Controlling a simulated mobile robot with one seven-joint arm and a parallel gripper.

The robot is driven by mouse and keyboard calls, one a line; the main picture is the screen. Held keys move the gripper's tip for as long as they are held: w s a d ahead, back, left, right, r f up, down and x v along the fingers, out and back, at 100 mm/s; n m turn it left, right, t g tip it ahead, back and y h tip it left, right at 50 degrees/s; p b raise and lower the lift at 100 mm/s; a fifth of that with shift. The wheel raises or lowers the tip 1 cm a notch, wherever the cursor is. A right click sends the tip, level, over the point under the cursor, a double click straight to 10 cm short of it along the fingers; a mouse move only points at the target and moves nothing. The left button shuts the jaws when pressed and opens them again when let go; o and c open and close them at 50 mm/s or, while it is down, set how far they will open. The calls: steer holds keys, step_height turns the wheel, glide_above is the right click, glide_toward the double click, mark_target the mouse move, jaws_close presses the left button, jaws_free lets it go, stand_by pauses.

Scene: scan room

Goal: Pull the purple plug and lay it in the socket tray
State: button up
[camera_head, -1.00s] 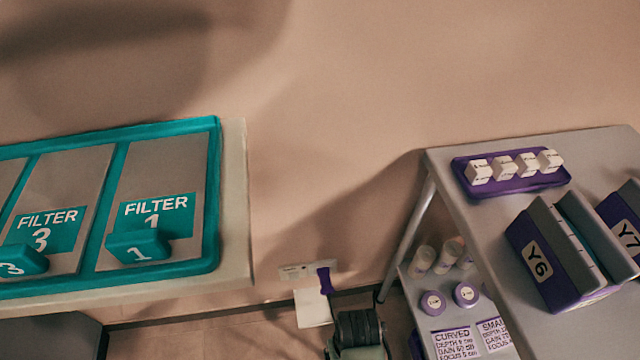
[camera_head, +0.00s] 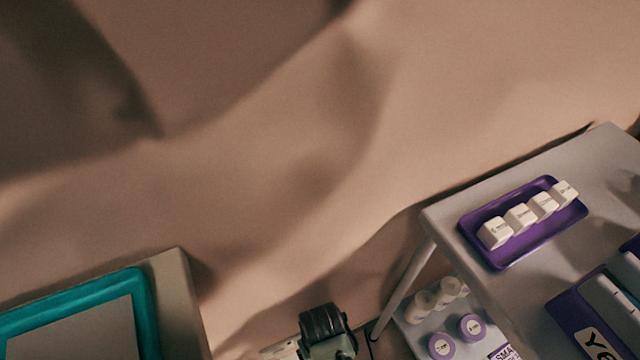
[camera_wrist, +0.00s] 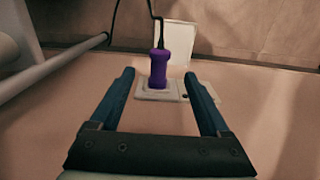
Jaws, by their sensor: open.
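The purple plug (camera_wrist: 158,68) is seated in a pale socket plate (camera_wrist: 147,94) in the wrist view, with a black cable running from its far end. My gripper (camera_wrist: 159,77) is open, its two blue fingers on either side of the plug; I cannot tell whether they touch it. In the head view my arm's dark end shows at the bottom, the plug is hidden and only part of the pale wall strip (camera_head: 279,349) shows.
A grey table (camera_head: 449,218) stands at right, with a purple tray (camera_head: 491,264) of several white cubes on top. Its lower shelf holds white and purple-capped containers (camera_head: 471,327). A teal-framed panel (camera_head: 148,305) is at lower left. A pale rail (camera_wrist: 50,85) runs left of my gripper.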

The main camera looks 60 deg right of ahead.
step_height(320, 180, down, 9)
steer(key=b, duration=0.4)
steer(key=shift+r, duration=0.1)
steer(key=shift+c, duration=0.3)
jaws_close()
steer(key=shift+s+a+p, duration=0.4)
steer(key=shift+s+p, duration=0.1)
steer(key=shift+s, duration=0.2)
steer(key=shift+s+a+p, duration=0.45)
steer(key=shift+s, duration=0.2)
steer(key=shift+s+a+p, duration=0.4)
steer(key=shift+s+p, duration=0.1)
steer(key=shift+s, duration=0.2)
